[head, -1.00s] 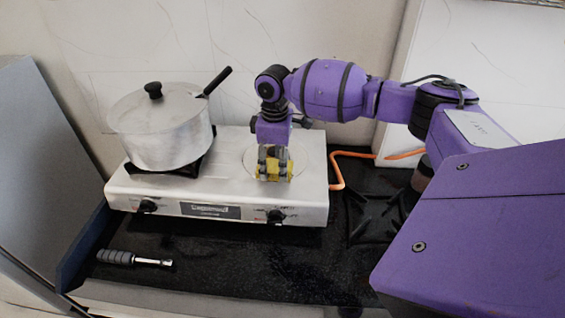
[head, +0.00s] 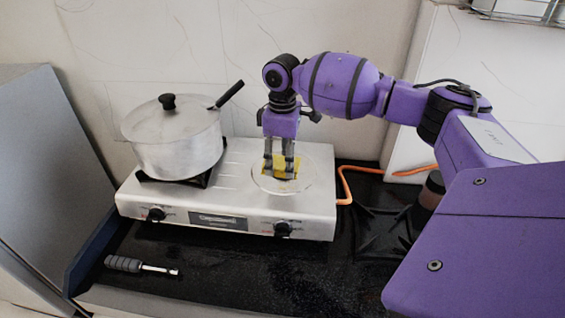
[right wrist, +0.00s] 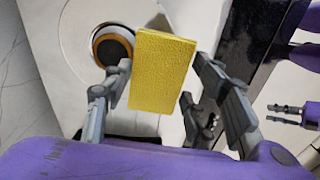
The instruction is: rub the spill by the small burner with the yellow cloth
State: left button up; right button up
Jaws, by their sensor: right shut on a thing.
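The yellow cloth (head: 287,168) is a flat block in my right gripper (head: 281,174), over the right side of the silver stove (head: 236,160). In the right wrist view the cloth (right wrist: 160,70) sits between the two grey fingers, which are shut on it. A pale round patch with a ring-like edge (head: 301,185) lies under the cloth. I cannot tell spill from burner there, or whether the cloth touches the surface. The right wrist view shows a round burner with an orange ring (right wrist: 98,46) beside the cloth. Grey fingers, perhaps my left gripper (right wrist: 288,114), show at its right edge.
A lidded pot (head: 178,145) stands on the stove's left burner, its dark handle pointing up right. A grey-handled tool (head: 125,264) lies on the black counter in front. An orange hose (head: 345,185) runs off right. The counter's front middle is clear.

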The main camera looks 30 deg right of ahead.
aim_at(283, 163)
jog(key=shift+r, duration=0.15)
jog(key=shift+r, duration=1.4)
jog(key=shift+f, duration=0.1)
